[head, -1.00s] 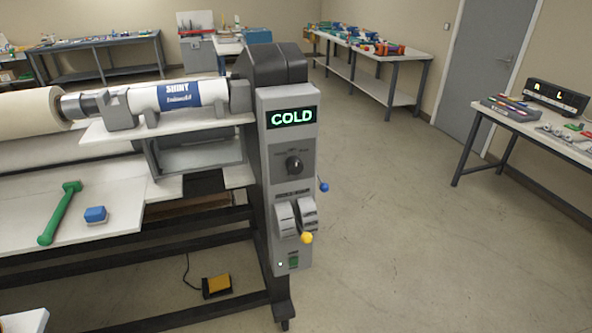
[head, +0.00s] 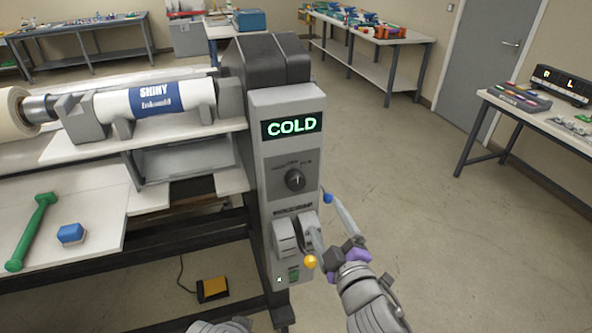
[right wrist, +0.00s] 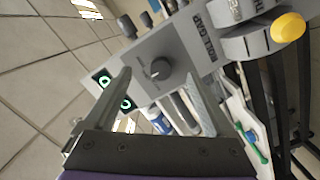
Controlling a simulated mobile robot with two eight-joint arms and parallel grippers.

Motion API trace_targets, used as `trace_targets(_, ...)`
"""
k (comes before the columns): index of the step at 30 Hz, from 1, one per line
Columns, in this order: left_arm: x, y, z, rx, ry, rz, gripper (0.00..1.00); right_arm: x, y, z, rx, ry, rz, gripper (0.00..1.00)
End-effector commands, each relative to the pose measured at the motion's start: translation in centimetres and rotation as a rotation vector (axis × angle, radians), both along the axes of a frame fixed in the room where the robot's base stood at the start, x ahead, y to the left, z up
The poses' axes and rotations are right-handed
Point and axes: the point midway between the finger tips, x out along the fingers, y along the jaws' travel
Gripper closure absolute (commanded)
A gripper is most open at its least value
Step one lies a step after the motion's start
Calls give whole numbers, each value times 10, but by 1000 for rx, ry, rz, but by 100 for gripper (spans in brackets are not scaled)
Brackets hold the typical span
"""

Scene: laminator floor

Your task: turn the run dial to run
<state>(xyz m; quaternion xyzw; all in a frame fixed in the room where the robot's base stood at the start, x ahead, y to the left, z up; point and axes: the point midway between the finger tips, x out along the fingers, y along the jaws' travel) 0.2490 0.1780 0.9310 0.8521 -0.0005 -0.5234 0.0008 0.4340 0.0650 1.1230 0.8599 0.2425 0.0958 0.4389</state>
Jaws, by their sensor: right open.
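The run dial (head: 295,180) is a round dark knob on the front of the grey control panel (head: 290,108). Small labels arc above it, too small to read surely. The green display (head: 291,126) over it reads COLD. In the right wrist view the dial (right wrist: 159,70) shows between the two fingers, beyond their tips, with a light mark on its face. My right gripper (head: 320,211) is open and empty, in front of the panel's lower right side and apart from the dial. My left gripper is not in view.
A blue-knobbed lever (head: 327,198) sticks out at the panel's right side, close to my right fingers. A yellow-knobbed lever (head: 310,262) is below the dial. A yellow pedal (head: 212,289) lies on the floor. The floor to the right is clear.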

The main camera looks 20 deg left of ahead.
Motion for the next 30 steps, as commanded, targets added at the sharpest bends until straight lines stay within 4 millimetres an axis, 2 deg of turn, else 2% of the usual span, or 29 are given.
trace_targets(1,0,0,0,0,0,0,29,-3,13,4,-11,-33,39,11)
trace_targets(5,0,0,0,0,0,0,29,-1,27,9,-22,-68,75,11)
trace_targets(11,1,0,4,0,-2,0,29,20,41,9,-21,-67,73,11)
trace_targets(21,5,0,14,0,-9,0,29,69,72,9,-19,-66,71,11)
trace_targets(30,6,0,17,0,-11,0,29,84,83,8,-20,-64,70,11)
